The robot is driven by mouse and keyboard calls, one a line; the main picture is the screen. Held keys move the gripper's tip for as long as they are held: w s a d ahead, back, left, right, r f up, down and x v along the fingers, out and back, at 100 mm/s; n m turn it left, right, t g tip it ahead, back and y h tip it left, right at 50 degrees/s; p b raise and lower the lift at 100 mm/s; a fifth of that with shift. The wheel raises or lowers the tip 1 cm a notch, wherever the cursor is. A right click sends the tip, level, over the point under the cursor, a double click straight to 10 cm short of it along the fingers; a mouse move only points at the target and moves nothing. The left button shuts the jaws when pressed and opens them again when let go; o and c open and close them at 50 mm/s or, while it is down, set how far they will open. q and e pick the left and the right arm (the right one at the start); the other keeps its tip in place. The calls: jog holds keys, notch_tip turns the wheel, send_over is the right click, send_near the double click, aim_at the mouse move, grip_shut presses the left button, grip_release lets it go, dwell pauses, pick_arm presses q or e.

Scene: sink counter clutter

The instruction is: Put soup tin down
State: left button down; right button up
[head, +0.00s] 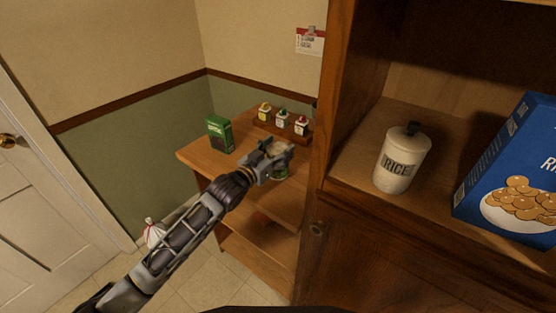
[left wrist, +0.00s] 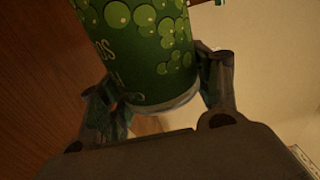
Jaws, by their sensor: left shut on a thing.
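The soup tin has a green label with pale green round shapes and fills the top of the left wrist view (left wrist: 142,42). My left gripper (left wrist: 158,88) is shut on it, with one finger on each side of the tin. In the head view my left gripper (head: 275,160) is over the right part of the small wooden shelf unit (head: 210,163). I cannot tell whether the tin touches the wood. My right gripper is not in view.
A green box (head: 219,134) stands at the left of the unit's top. A wooden rack (head: 285,131) with 3 small bottles is behind my gripper. A tall cabinet on the right holds a rice canister (head: 402,158) and a blue box (head: 515,170). A white bag (head: 154,233) sits on the floor.

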pick_arm(q)
jog(key=shift+f, duration=1.85)
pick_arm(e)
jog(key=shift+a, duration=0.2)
pick_arm(q)
jog(key=shift+f, duration=0.1)
